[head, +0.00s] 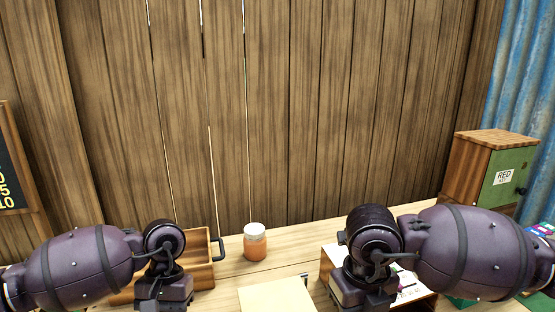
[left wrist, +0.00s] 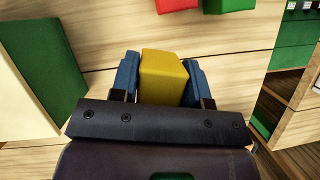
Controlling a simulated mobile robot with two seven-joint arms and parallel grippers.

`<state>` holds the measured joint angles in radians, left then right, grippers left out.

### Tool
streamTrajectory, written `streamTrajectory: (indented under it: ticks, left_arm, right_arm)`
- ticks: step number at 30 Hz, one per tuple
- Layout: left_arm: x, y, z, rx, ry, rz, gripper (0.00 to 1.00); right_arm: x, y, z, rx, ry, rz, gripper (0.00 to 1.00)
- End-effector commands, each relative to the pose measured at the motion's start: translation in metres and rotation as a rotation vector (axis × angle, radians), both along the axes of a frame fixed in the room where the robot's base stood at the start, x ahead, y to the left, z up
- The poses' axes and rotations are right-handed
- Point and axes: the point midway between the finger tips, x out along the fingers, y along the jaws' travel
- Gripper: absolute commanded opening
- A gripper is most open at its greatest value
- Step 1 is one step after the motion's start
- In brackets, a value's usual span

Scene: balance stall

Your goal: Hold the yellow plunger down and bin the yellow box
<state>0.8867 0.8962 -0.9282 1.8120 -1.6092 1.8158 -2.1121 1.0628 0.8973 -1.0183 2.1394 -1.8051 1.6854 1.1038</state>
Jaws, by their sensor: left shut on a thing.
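The yellow box (left wrist: 163,80) is in the left wrist view, between the two blue fingers of my left gripper (left wrist: 160,68). The gripper is shut on it, with a finger against each side. Pale wood shows below and around it; I cannot tell whether the box touches that surface. In the head view both arms reach down past the bottom edge, so neither gripper's fingers show there. I see no yellow plunger and cannot make out a bin for certain.
The left wrist view shows a green panel (left wrist: 45,55), a red block (left wrist: 176,4) and a green block (left wrist: 228,4). In the head view, an orange jar (head: 255,246) stands mid-table near a wooden tray (head: 198,262). A cabinet (head: 468,170) with a green door stands right.

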Motion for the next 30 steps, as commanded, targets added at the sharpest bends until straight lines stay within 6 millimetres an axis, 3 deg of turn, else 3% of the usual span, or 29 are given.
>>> streamTrajectory:
  ticks: [30]
  left_arm:
    - [-0.001, 0.000, -0.026, 0.000, 0.024, 0.000, 0.17]
  right_arm:
    - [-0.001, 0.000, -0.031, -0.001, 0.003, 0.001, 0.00]
